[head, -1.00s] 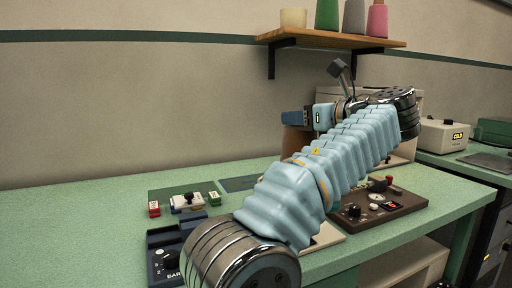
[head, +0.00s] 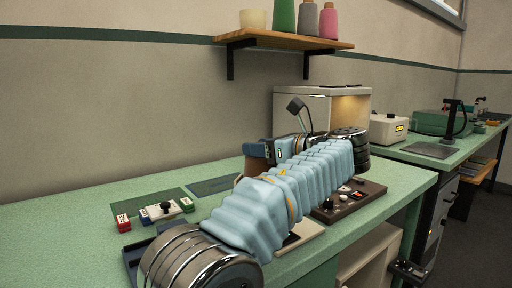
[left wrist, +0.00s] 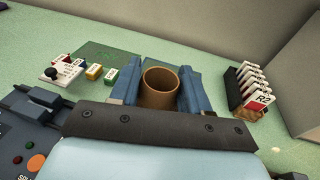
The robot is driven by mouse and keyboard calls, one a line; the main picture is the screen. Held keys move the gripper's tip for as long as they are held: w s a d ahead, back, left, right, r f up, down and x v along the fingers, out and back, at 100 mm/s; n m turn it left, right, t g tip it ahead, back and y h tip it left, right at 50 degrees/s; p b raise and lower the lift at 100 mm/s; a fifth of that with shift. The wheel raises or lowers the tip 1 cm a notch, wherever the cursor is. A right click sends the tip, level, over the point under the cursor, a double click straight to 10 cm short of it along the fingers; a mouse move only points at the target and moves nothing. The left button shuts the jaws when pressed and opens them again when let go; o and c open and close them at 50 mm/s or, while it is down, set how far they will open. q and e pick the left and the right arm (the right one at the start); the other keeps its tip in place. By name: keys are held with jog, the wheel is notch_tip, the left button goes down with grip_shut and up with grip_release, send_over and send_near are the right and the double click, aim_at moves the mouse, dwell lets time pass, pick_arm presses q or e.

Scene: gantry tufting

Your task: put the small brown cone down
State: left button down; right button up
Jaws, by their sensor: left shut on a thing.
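The small brown cone (left wrist: 160,88) is between the two blue fingers of my left gripper (left wrist: 158,84) in the left wrist view, its round hollow end facing the camera. My left gripper is shut on it. In the head view the cone (head: 255,168) shows in part below my left gripper (head: 258,152), over the far part of the green table (head: 60,222). My forearm hides part of the table around it. I cannot tell whether the cone's base touches the table.
Small labelled blocks (head: 160,211) sit to the left. A brown control panel (head: 350,200) is to the right. A rack of white cards (left wrist: 252,85) stands right of the cone in the wrist view.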

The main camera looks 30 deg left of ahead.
pick_arm(q)
jog(key=c, duration=0.5)
grip_release()
jog(key=shift+f, duration=0.1)
jog(key=v, duration=1.2)
